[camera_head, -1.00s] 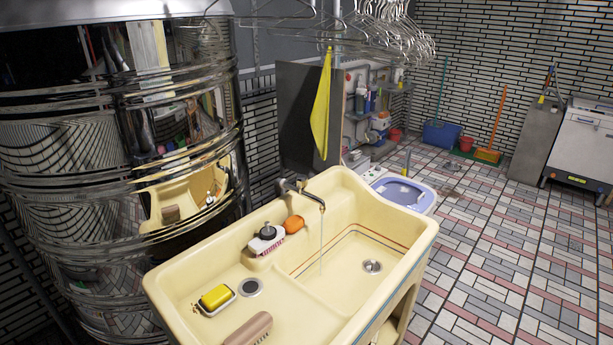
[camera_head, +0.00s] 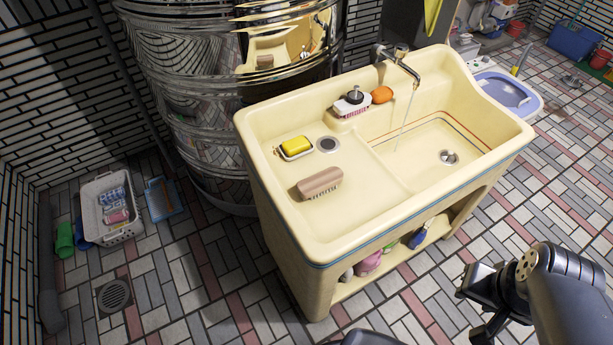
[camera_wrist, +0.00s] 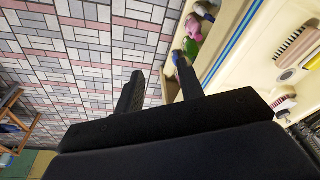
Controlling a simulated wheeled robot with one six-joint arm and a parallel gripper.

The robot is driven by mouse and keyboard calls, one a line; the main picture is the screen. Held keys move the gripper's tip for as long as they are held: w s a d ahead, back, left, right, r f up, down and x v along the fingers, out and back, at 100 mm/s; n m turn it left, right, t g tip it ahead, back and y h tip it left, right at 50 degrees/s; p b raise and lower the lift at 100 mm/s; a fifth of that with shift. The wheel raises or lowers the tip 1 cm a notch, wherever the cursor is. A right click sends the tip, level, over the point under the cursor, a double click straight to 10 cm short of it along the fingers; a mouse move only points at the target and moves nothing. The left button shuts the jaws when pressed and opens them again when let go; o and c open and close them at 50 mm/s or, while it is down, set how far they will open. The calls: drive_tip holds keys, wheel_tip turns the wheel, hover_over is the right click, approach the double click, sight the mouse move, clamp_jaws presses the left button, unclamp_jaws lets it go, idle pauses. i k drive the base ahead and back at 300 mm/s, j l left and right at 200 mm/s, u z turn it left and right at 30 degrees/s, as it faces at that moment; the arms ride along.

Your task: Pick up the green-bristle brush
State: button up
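I cannot make out green bristles for certain on any brush. A brown-backed brush (camera_head: 320,183) lies bristles down on the left part of the cream sink (camera_head: 345,225); its bristle colour is unclear. A white brush with pink bristles (camera_head: 352,104) lies at the sink's back ledge. A green item (camera_wrist: 191,47) shows on the shelf under the sink in the wrist view, beside a blue item (camera_head: 419,236); neither shape is clear. My gripper (camera_head: 474,304) is open and empty, in front of the sink at the right; its spread fingers also show in the wrist view (camera_wrist: 159,65).
A yellow sponge (camera_head: 296,146) in a dish and an orange soap (camera_head: 382,94) sit on the sink. Water runs from the tap (camera_head: 397,62). Pink items (camera_head: 369,262) stand on the lower shelf. A basket (camera_head: 110,208) is on the floor at left. The front floor is clear.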

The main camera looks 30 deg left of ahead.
sight(312, 186)
drive_tip(key=u, duration=1.4)
